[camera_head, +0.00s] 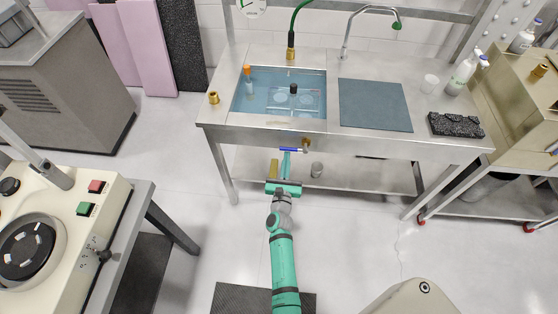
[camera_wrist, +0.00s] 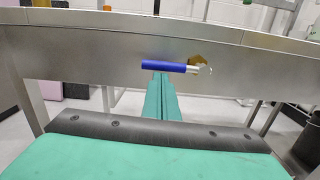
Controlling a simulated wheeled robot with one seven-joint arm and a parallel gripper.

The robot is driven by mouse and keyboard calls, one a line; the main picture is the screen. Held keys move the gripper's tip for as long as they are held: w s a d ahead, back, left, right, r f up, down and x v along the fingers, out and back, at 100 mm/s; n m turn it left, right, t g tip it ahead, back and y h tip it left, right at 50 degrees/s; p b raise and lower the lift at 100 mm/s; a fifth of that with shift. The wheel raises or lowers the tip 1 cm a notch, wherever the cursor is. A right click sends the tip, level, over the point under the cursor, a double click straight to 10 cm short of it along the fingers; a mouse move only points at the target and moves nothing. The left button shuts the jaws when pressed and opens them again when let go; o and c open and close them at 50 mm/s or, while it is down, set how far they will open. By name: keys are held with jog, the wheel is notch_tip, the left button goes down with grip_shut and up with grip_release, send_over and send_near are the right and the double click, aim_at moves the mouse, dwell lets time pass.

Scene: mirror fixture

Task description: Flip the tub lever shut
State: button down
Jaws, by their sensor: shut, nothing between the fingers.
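The tub lever has a blue handle (camera_head: 290,149) and sits on the front face of the steel sink bench, below the blue-lined tub (camera_head: 266,96). In the wrist view the blue lever handle (camera_wrist: 165,65) lies level, pointing left from a brass valve (camera_wrist: 199,61). The brass valve also shows in the head view (camera_head: 305,145). My gripper (camera_head: 286,152) is shut and empty, its fingers just below the blue handle. In the wrist view my gripper (camera_wrist: 160,80) has its tips just under the handle; I cannot tell whether they touch it.
The tub holds water, an orange-topped item (camera_head: 247,74) and a dark-topped item (camera_head: 293,88). A grey mat (camera_head: 375,105) and a black block (camera_head: 455,125) lie on the bench to the right. A bench leg (camera_head: 222,172) stands left of my arm.

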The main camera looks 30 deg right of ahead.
jog(key=shift+r, duration=0.2)
dwell(0.3)
jog(key=s+a+f, duration=0.4)
jog(key=s+a, duration=0.2)
jog(key=s, duration=0.2)
jog(key=shift+s+a+f, duration=0.2)
jog(key=shift+a+f, duration=0.15)
jog(key=shift+a, duration=0.05)
dwell(0.3)
dwell(0.5)
